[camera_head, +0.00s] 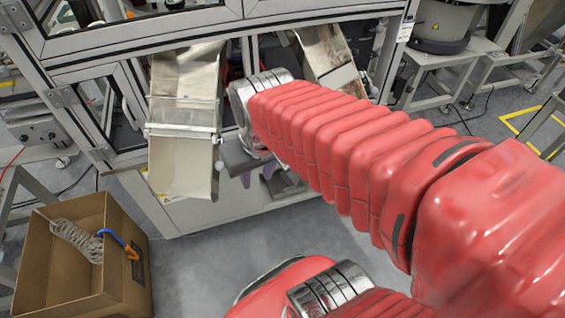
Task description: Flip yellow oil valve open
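I cannot make out a yellow oil valve in the head view. My red-sleeved arm reaches from the lower right to the front of the machine (265,208), and covers part of it. At the arm's far end, below the metal rings, a grey block and small pale parts show, which seem to belong to my gripper (256,178). It is close to the right side of the left metal chute (185,165). The fingers are too small and partly hidden to tell whether they are open or shut, and I see nothing held.
A second metal chute (325,50) is behind my arm. An open cardboard box (65,285) with a coiled clear hose (75,238) and a blue-and-orange tool (118,241) stands at lower left. Grey floor (205,265) is clear beside the box.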

